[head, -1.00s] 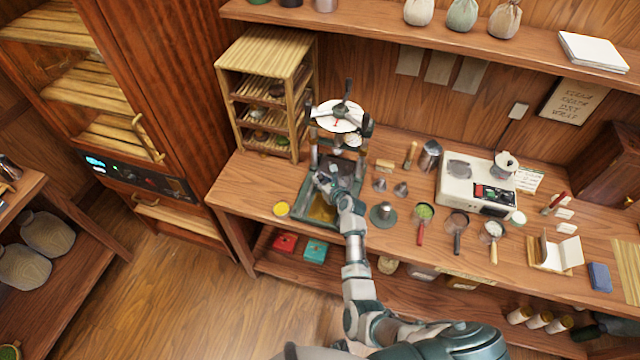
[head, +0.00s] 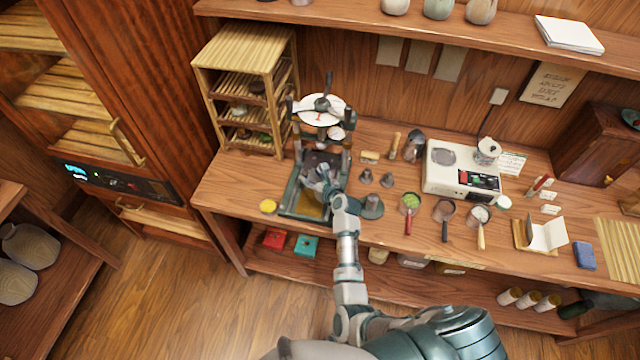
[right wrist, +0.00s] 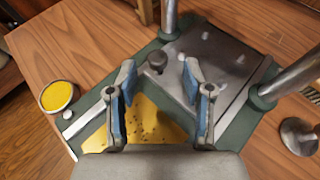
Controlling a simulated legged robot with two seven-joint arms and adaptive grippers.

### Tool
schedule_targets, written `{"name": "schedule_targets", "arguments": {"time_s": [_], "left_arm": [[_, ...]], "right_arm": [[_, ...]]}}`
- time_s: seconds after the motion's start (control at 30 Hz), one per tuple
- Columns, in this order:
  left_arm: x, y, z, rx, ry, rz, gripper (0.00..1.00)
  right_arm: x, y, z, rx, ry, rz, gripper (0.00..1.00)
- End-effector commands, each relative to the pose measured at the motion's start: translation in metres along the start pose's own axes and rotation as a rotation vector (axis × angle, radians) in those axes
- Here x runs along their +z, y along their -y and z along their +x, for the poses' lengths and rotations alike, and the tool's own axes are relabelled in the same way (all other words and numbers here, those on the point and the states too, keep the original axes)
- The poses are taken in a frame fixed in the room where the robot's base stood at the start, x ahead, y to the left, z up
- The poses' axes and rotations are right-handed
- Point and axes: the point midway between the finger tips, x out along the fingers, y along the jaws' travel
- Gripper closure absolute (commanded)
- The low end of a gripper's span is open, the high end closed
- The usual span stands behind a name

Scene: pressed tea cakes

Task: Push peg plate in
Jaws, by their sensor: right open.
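The press (head: 292,196) stands on the counter, with a green frame, two metal posts and a round white dial on top. In the right wrist view a grey metal plate (right wrist: 222,58) lies flat between the posts. A dark knob-topped peg (right wrist: 156,60) stands at its near left edge. A golden, speckled surface (right wrist: 150,122) shows in the near part of the frame. My right gripper (right wrist: 160,78) is open, its blue-padded fingers on either side of the peg in this view; contact cannot be told. It also shows over the press in the head view (head: 322,180). My left gripper is not in view.
A yellow-filled round dish (head: 268,206) sits left of the press. A wooden rack (head: 240,62) stands behind it on the left. Metal weights (head: 372,207), handled strainers and a white scale (head: 450,182) stand to the right.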

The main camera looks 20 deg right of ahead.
Motion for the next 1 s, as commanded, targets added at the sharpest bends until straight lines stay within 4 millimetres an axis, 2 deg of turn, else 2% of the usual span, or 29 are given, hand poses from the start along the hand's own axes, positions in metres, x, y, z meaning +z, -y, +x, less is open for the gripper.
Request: {"name": "schedule_targets", "arguments": {"time_s": [0.2, 0.4, 1.0], "left_arm": [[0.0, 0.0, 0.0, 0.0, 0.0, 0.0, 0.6], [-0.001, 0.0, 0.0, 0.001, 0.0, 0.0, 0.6], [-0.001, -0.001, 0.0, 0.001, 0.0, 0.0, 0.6]], "right_arm": [[0.0, 0.0, -0.046, -0.002, 0.0, 0.0, 0.49], [0.0, -0.001, -0.07, 0.0, -0.001, -0.001, 0.49], [0.0, -0.001, -0.075, 0.0, -0.001, -0.001, 0.49]]}}
